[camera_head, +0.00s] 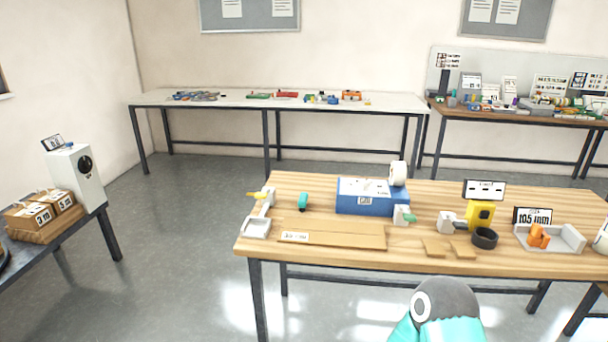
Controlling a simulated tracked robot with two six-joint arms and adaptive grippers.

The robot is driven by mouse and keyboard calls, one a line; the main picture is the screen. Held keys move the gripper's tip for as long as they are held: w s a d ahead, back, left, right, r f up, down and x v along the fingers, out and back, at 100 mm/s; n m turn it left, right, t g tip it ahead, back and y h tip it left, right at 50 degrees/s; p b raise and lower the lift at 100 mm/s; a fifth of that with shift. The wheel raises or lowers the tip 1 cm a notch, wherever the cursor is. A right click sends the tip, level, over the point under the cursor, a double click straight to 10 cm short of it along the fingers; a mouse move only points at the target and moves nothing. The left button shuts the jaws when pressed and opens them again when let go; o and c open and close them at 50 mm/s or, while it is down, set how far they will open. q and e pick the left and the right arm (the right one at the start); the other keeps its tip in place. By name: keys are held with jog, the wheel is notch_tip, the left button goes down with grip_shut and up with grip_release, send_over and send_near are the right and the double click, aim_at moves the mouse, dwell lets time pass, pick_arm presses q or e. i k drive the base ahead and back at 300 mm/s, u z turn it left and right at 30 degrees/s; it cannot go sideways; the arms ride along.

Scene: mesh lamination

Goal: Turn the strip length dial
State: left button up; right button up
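A white box-shaped machine (76,177) stands on the dark table at the left, with a round black dial (85,163) on its front and a small sign on top. I cannot read the dial's setting, and I cannot tell for sure whether it is the strip length dial. On the wooden table, a sign reading 105 mm (532,215) stands behind a grey fixture (567,238) with an orange part (538,236). Neither of my grippers shows. A teal and grey part of my own arm rises at the bottom edge, right of centre.
The wooden table (340,188) also holds a blue box (364,197), a yellow device (480,214), a black ring (484,238) and flat brown pieces. Open floor (185,240) lies between the left and wooden tables.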

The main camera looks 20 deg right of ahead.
aim_at(365, 184)
jog(key=u, duration=0.1)
jog(key=i, duration=1.1)
jog(key=z, duration=0.5)
